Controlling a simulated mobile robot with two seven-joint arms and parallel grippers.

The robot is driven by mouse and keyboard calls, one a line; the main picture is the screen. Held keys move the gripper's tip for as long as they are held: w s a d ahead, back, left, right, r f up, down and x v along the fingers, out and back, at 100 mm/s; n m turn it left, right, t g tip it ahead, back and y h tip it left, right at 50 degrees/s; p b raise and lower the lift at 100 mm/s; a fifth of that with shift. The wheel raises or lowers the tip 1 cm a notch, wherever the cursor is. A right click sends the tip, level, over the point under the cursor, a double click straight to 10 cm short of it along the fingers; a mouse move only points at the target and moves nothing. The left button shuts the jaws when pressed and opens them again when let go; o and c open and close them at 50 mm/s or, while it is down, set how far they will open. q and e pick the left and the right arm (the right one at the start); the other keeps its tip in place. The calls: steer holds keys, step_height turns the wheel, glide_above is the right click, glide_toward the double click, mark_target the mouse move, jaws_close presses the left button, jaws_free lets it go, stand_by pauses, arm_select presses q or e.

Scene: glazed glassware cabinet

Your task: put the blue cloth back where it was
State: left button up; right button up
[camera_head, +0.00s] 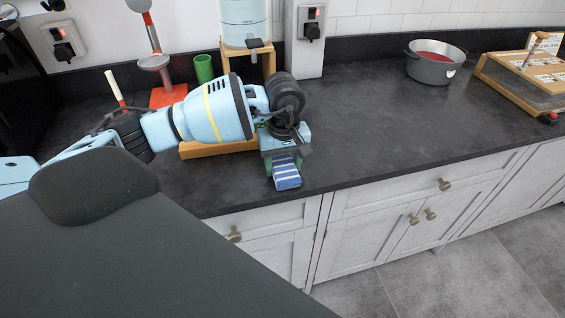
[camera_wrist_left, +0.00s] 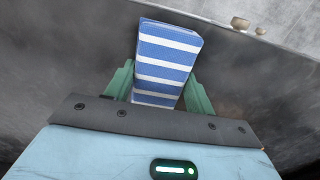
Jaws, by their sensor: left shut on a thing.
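The blue cloth (camera_head: 286,172) is a folded block with white stripes. My left gripper (camera_head: 283,163) is shut on it, over the dark worktop near its front edge. In the left wrist view the cloth (camera_wrist_left: 168,58) stands out between the green fingers of the gripper (camera_wrist_left: 160,85). I cannot tell whether the cloth touches the worktop. My right gripper is not in view.
A wooden board (camera_head: 218,147) lies under my left arm. A green cup (camera_head: 204,68) and a water dispenser on a wooden stand (camera_head: 268,62) are behind. A grey pot (camera_head: 433,68) and a wooden box (camera_head: 520,82) stand at right. The middle worktop (camera_head: 375,125) is clear.

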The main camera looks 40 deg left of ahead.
mark_target(284, 165)
arm_select(q)
steer(key=shift+f, duration=0.2)
steer(key=o, duration=1)
steer(key=shift+c, duration=0.2)
steer(key=shift+r, duration=0.15)
steer(key=shift+r, duration=0.3)
step_height(284, 165, up, 12)
steer(key=shift+f, duration=0.2)
